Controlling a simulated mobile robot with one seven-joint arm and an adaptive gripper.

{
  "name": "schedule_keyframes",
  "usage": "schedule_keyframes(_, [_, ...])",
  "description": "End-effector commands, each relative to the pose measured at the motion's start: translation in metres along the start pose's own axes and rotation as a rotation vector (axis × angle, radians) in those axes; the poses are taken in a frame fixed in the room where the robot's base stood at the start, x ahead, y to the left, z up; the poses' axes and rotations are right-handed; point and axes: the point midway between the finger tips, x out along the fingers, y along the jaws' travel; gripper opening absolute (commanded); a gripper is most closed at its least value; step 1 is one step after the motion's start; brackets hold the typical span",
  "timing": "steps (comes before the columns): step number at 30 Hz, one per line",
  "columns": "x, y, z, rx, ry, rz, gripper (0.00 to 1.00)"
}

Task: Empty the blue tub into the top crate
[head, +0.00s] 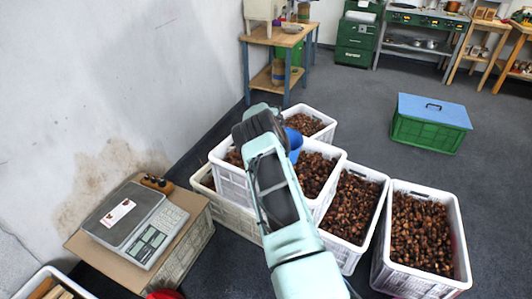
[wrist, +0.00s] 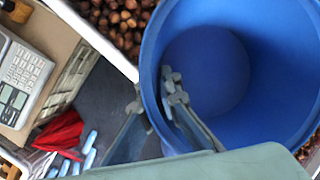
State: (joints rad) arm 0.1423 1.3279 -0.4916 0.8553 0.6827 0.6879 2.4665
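The blue tub (head: 294,140) is over the stacked crates in the head view, mostly hidden behind my arm. In the wrist view the tub (wrist: 225,70) fills the right side, its mouth towards the camera. The visible inside shows bare blue and no chestnuts. My gripper (wrist: 172,95) is shut on the tub's rim, one finger inside the wall and one outside. The top crate (head: 230,181) is white, holds chestnuts and sits on another crate (head: 232,216). My arm crosses over it. In the wrist view a white crate edge (wrist: 95,41) borders chestnuts.
White crates of chestnuts stand to the right (head: 381,210) and far right (head: 376,270), another behind (head: 325,135). A scale (head: 135,222) rests on a cardboard-topped crate at left. A red item (wrist: 60,132) lies below. A green crate with blue lid (head: 432,112) stands on open floor.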

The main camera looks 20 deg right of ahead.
Motion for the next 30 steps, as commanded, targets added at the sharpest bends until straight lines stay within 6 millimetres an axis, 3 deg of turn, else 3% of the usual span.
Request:
schedule_keyframes(1, [-0.017, 0.000, 0.001, 0.002, 0.000, 0.001, 0.00])
schedule_keyframes(13, [-0.067, 0.007, -0.017, 0.001, -0.001, 0.002, 0.00])
schedule_keyframes(30, [-0.070, 0.008, -0.021, 0.000, -0.002, 0.001, 0.00])
